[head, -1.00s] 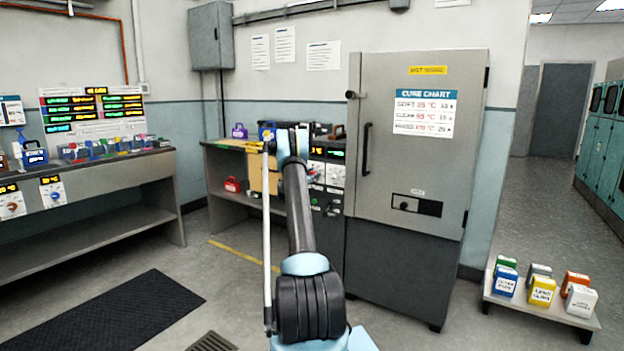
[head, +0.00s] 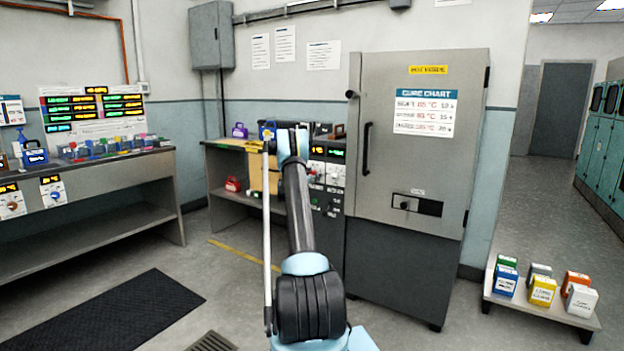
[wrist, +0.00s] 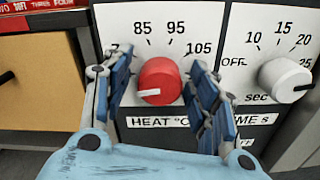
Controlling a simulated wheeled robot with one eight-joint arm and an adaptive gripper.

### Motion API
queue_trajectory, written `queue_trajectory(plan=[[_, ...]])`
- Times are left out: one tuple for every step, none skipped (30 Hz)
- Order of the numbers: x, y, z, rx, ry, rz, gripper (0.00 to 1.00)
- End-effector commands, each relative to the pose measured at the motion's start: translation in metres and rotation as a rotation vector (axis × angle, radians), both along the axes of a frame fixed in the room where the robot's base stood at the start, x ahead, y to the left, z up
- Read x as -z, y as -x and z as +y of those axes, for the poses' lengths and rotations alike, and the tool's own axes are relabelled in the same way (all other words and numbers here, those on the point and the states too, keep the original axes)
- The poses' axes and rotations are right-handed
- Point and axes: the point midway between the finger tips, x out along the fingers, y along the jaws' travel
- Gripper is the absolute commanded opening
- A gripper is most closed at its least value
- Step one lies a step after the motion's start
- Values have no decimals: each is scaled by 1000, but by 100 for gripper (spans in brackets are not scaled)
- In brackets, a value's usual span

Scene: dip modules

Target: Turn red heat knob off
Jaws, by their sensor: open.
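The red heat knob (wrist: 160,80) sits on a white dial plate (wrist: 210,18) marked 85, 95 and 105, above a "HEAT" label. Its white pointer mark faces left and slightly down. My gripper (wrist: 159,62) is open, with one blue-padded finger on each side of the knob. I cannot tell whether either finger touches it. The left finger covers the left part of the dial scale. In the head view my arm reaches toward the control panel (head: 336,172) beside the oven, and hides the red knob.
A white seconds knob (wrist: 286,79) with its own OFF-to-25 scale is close to the right finger. A tan panel (wrist: 40,85) is at left. The grey oven (head: 420,150) stands right of the control panel. A low stand of coloured boxes (head: 540,308) is at far right.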

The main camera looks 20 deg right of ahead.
Motion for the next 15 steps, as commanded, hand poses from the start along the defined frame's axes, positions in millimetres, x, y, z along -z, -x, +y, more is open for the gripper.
queue_trajectory(plan=[[0,0,0,0,0,0,54],[0,0,0,0,0,0,54],[0,0,0,0,0,0,54],[0,1,1,0,0,0,54],[0,1,2,0,0,0,54],[0,2,4,0,0,0,54],[0,4,5,-1,0,0,54],[0,6,8,-1,0,0,54],[-1,8,12,-1,0,0,54],[0,11,16,-1,0,0,54],[0,14,20,-2,0,0,54],[0,19,26,-2,0,0,54],[0,22,30,-2,0,0,54],[0,26,35,-2,0,0,54],[0,31,41,-2,0,0,54]])
